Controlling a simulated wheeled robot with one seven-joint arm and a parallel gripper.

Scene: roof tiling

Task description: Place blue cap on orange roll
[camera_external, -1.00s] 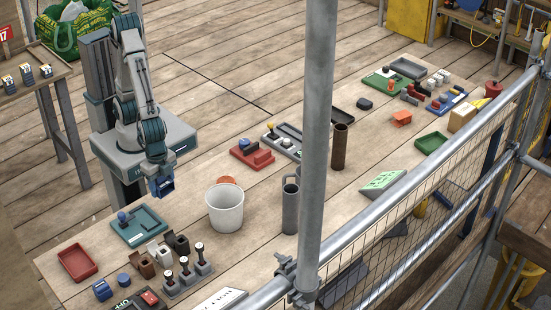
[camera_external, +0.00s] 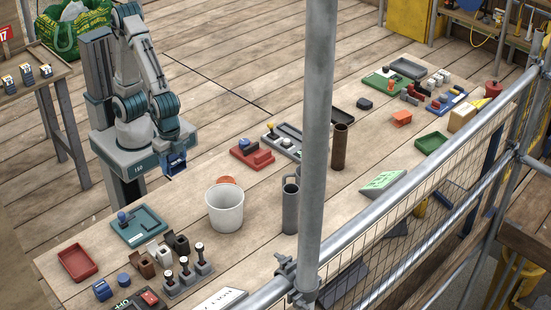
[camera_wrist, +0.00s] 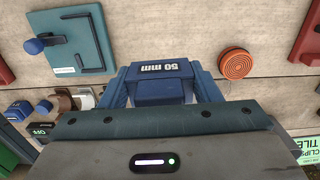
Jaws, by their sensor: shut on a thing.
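My gripper (camera_external: 174,166) hangs above the far edge of the long table, left of the white bucket. It is shut on a blue cap (camera_wrist: 160,70), a blocky piece marked "50 mm" that sits between the fingers in the wrist view. The orange roll (camera_wrist: 236,63) is a flat ringed disc lying on the table, to the right of the gripper and cap and apart from them in the wrist view. In the external view the orange roll (camera_external: 227,180) shows just behind the bucket, which hides part of it.
The white bucket (camera_external: 225,210) stands close to the roll. A teal tray (camera_external: 139,228) lies left of it, a red block piece (camera_external: 252,155) to the right. A grey cylinder (camera_external: 290,210) stands upright near the metal pole (camera_external: 317,130). Bare table lies around the roll's left side.

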